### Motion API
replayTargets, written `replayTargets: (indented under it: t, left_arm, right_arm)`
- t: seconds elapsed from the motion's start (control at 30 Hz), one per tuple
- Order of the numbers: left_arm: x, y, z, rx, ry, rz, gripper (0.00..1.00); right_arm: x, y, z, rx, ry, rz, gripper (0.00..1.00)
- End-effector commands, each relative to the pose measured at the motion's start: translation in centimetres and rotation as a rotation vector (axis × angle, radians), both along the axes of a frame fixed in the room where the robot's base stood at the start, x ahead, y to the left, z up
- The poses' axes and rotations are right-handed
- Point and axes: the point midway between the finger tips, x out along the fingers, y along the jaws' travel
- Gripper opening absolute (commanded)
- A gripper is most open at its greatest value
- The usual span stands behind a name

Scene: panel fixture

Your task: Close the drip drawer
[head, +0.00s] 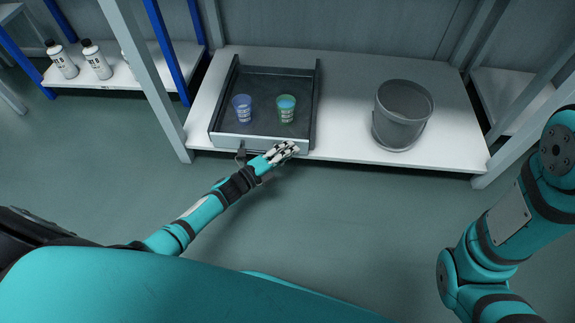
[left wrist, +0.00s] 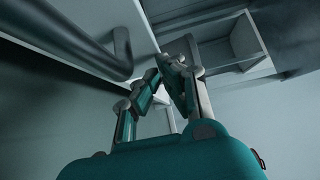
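The drip drawer (head: 262,142) is a dark, shallow tray with a pale front panel, pulled out over the white shelf in the head view. A blue cup (head: 242,108) and a green cup (head: 285,109) stand in it. Its dark bar handle (head: 241,155) shows at the front, partly hidden by my arm, and a large dark bar shows in the left wrist view (left wrist: 105,62). My left gripper (head: 288,149) is at the drawer's front panel, right of the handle; contact cannot be told. Its fingertips (left wrist: 162,76) look closed together, with nothing between them. My right gripper is out of view.
A grey bucket (head: 402,115) stands on the white shelf (head: 345,130) right of the drawer. Grey posts rise at both sides of the shelf. White bottles (head: 96,60) stand on another shelf at the left. The floor in front is clear.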

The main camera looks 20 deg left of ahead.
Motion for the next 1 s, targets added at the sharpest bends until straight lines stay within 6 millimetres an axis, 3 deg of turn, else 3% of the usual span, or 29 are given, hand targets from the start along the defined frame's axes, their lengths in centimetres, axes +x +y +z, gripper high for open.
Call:
replayTargets:
  t: [0.33, 1.0]
  left_arm:
    - [2.6, 0.6, -0.2, 0.002, 0.001, -0.001, 0.00]
    - [2.9, 1.0, 0.0, 0.002, 0.002, 0.006, 0.00]
  right_arm:
    - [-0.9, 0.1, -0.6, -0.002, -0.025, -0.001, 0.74]
    - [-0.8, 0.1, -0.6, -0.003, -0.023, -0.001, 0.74]
